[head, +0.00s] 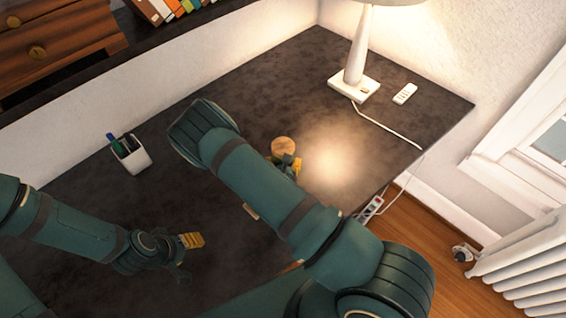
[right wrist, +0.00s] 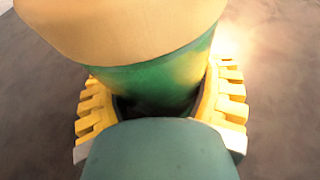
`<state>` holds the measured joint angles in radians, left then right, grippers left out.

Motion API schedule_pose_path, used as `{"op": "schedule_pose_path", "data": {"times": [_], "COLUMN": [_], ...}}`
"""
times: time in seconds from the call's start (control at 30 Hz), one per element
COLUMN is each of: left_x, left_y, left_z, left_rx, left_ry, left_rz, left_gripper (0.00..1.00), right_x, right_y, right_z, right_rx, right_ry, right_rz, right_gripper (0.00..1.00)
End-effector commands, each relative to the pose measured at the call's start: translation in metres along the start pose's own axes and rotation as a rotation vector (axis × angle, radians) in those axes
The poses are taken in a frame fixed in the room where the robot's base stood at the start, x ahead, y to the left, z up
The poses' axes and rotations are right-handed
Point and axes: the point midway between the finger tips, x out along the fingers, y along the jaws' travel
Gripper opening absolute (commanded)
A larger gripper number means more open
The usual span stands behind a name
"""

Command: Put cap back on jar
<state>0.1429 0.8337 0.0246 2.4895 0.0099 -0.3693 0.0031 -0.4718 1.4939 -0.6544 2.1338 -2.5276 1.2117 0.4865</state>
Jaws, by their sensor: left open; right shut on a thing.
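A green jar with a round tan top shows in the head view (head: 283,146), out on the dark desk beyond my right arm. In the right wrist view, my right gripper (right wrist: 160,105) has its yellow fingers on both sides of the green body (right wrist: 150,82). The wide tan top (right wrist: 120,25), which looks like the cap, overhangs the body; I cannot tell whether it is seated. My right gripper (head: 287,165) is shut on the jar. My left gripper (head: 187,255) is open and empty over the near left of the desk.
A white cup with pens (head: 130,155) stands at the left of the desk (head: 90,215). A white lamp (head: 355,75) and a small remote (head: 405,94) are at the back right. A tan edge (head: 250,211) shows beside my right arm, mostly hidden.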

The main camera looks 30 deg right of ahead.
Motion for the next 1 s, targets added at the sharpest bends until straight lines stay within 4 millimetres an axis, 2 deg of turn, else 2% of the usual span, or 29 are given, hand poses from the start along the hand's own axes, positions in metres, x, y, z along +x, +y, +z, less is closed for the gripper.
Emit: {"op": "schedule_pose_path", "data": {"times": [0.23,0.27,0.3,0.33,0.7,0.87,1.0], "left_x": [0.002,0.002,0.002,0.002,-0.001,-0.002,-0.003], "left_y": [-0.001,-0.001,-0.001,-0.001,0.000,0.001,0.001], "left_z": [0.000,0.000,0.000,0.000,0.000,0.000,0.000], "left_rx": [0.000,0.000,0.000,0.000,0.000,0.000,0.000], "left_ry": [0.000,0.000,0.000,0.000,0.000,0.000,0.000], "left_rz": [0.000,0.000,0.000,0.000,0.000,0.001,0.001], "left_gripper": [0.54,0.54,0.54,0.54,0.54,0.54,0.54], "right_x": [0.001,0.001,0.001,0.001,-0.003,-0.027,-0.057], "right_y": [0.000,0.000,0.000,0.000,0.001,0.000,0.001], "right_z": [-0.003,-0.003,-0.003,-0.003,0.001,0.000,0.001], "right_rx": [0.000,0.000,0.000,0.000,-0.001,-0.002,-0.001], "right_ry": [-0.001,0.001,0.001,0.001,0.001,0.003,0.003], "right_rz": [0.000,0.000,0.000,0.000,0.001,0.001,0.001], "right_gripper": [0.27,0.80,0.94,1.00,1.00,1.00,1.00]}}
